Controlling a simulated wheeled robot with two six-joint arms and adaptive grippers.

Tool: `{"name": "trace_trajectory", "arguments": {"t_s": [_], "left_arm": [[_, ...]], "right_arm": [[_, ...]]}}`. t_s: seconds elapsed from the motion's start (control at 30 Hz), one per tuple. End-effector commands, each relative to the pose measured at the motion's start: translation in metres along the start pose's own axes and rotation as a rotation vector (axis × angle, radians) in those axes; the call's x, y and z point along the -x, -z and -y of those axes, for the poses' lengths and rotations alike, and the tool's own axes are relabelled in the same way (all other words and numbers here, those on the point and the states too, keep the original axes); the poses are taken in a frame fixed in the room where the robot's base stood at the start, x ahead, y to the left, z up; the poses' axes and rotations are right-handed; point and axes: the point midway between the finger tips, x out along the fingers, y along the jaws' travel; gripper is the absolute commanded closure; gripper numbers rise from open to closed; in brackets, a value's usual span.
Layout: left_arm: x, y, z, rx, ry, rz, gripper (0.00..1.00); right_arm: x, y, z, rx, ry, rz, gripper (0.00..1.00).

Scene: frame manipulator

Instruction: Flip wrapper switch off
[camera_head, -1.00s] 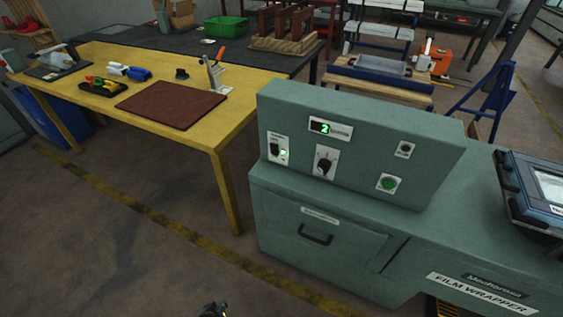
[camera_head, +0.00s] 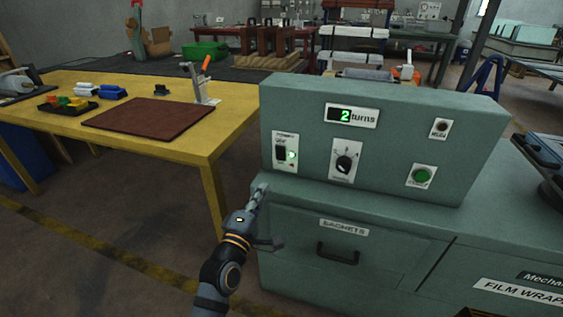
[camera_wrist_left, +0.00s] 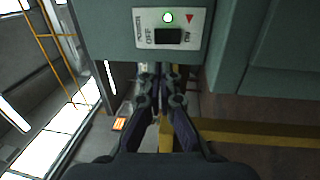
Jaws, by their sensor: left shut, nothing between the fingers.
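The film wrapper's control box (camera_head: 385,130) is green-grey. Its power switch (camera_head: 280,155) is a black rocker on a white plate at the panel's left, with a lit green light (camera_head: 292,155) beside it. In the left wrist view the switch (camera_wrist_left: 168,36) sits on a plate marked POWER, OFF and ON, and its light (camera_wrist_left: 168,17) is lit. My left gripper (camera_head: 262,190) is shut and empty, below and left of the switch plate. It also shows in the left wrist view (camera_wrist_left: 160,72), with its tips just below the plate; contact cannot be told. My right gripper is out of view.
The panel also has a display reading 2 turns (camera_head: 350,115), a dial (camera_head: 344,161) and a green button (camera_head: 421,175). A yellow table (camera_head: 225,130) with tools stands at left. The floor at lower left is clear.

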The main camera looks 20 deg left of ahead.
Motion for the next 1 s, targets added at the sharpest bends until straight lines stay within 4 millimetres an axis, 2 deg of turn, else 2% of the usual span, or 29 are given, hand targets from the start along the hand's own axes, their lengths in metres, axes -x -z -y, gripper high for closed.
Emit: {"name": "trace_trajectory", "arguments": {"t_s": [0.17,0.27,0.5,0.8,1.0], "left_arm": [[-0.003,0.000,0.000,-0.003,0.001,0.000,1.00],[-0.013,0.000,-0.001,-0.004,0.000,0.001,1.00],[-0.062,0.000,0.001,-0.006,-0.001,0.000,1.00],[-0.120,0.000,0.002,-0.006,0.000,0.000,1.00],[-0.138,0.000,0.002,-0.004,0.002,0.000,1.00]], "right_arm": [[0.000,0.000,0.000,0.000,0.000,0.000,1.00],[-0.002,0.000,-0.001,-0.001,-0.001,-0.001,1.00],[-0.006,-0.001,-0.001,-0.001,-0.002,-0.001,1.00],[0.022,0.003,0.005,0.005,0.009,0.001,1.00],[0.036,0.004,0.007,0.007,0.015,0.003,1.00]]}}
